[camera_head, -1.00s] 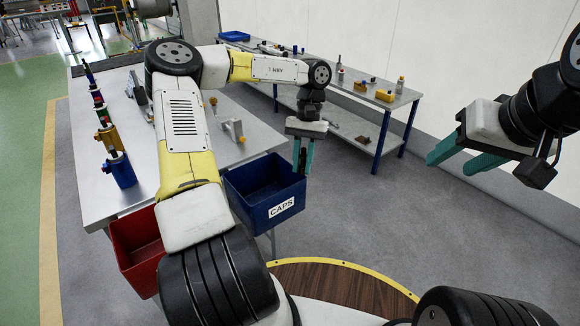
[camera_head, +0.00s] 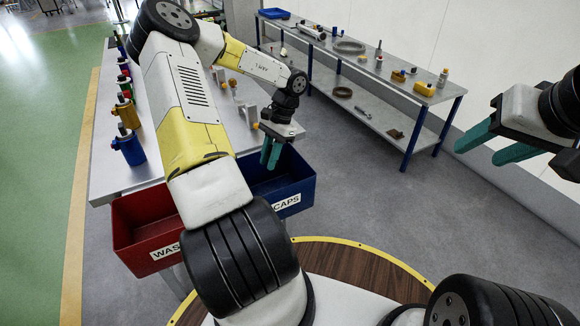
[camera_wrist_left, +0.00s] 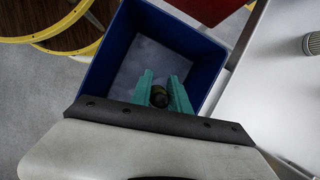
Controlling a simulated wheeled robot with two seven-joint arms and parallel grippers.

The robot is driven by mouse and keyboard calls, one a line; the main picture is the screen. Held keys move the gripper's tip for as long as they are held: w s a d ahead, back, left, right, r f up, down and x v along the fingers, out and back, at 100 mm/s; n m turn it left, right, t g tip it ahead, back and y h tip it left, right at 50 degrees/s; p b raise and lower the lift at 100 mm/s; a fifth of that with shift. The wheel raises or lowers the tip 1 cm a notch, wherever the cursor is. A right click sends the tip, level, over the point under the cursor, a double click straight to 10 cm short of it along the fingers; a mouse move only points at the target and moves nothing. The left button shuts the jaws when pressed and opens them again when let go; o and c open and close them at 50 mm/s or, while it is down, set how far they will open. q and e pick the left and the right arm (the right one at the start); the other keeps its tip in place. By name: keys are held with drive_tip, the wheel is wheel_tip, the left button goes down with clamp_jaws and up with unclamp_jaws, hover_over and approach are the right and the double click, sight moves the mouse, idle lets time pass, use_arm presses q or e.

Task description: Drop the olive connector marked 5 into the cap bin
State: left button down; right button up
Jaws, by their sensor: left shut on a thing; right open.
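My left gripper (camera_head: 272,154) is over the blue bin labelled CAPS (camera_head: 300,186). In the left wrist view its teal fingers (camera_wrist_left: 161,92) are shut on a small dark olive connector (camera_wrist_left: 159,97), above the open inside of the blue bin (camera_wrist_left: 108,55). The mark on the connector cannot be read, and it is hidden by the fingers in the head view. The bin floor looks bare in the wrist view. My right gripper (camera_head: 497,148) is open and empty at the right, away from the tables.
A red bin labelled WASTE (camera_head: 140,235) hangs left of the blue bin, partly behind my left arm. The grey table (camera_head: 165,170) carries several coloured connectors along its left edge. A second bench (camera_head: 390,85) stands at the back right. The floor between is clear.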

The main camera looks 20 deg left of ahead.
use_arm(q)
drive_tip(key=shift+f, duration=0.8)
drive_tip(key=c, duration=1.2)
unclamp_jaws()
drive_tip(key=shift+o, duration=0.2)
drive_tip(key=v, duration=0.8)
drive_tip(key=shift+s, duration=0.1)
